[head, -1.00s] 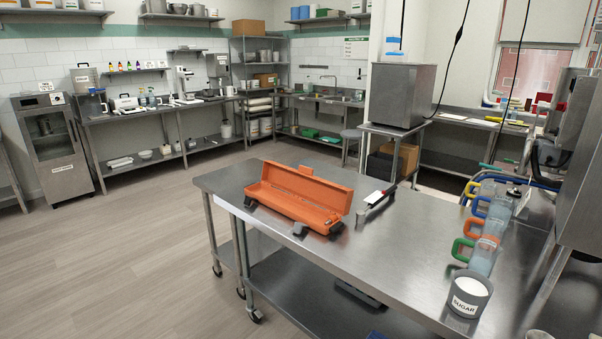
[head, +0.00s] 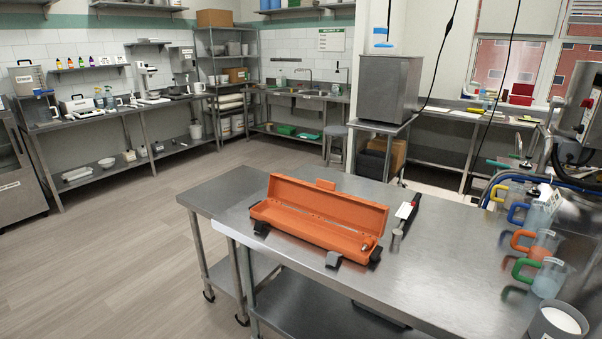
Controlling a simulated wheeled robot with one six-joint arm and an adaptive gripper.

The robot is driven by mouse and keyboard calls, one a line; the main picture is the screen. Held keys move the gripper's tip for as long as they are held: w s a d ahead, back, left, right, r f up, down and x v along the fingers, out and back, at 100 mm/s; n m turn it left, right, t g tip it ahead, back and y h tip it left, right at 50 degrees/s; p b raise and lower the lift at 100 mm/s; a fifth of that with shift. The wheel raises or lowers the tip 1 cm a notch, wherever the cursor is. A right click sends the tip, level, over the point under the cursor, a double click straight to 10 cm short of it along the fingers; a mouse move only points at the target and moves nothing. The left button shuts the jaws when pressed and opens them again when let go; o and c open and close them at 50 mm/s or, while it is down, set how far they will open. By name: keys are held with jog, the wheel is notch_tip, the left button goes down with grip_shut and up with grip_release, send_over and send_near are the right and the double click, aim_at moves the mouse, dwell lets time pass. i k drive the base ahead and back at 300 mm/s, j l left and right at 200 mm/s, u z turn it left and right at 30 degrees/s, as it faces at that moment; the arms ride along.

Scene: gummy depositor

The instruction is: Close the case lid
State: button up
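The orange case (head: 305,236) stands open on the steel table (head: 430,275). Its lid (head: 328,205) is raised at the back, roughly upright, with its inside facing me. Dark latches hang at the front side of the case, one near the left end, one at the front middle and one near the right end. A small metallic item shows inside at the right end; I cannot tell what it is. My gripper is not in the head view.
A dark-handled tool with a white label (head: 406,211) lies right of the case. Several jugs with coloured handles (head: 524,240) and a white-filled tub (head: 558,322) line the table's right side. A steel box on a stand (head: 388,88) is behind.

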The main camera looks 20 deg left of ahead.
aim_at(321, 199)
jog(key=i+j, duration=0.1)
jog(key=j, duration=0.3)
jog(key=i+j, duration=0.15)
jog(key=j, duration=0.25)
jog(key=i+j, duration=0.1)
jog(key=j, duration=0.35)
jog(key=i+j, duration=0.1)
jog(key=j, duration=0.3)
jog(key=i+j, duration=0.1)
jog(key=j, duration=0.3)
jog(key=i+j+z, duration=0.1)
jog(key=j, duration=0.3)
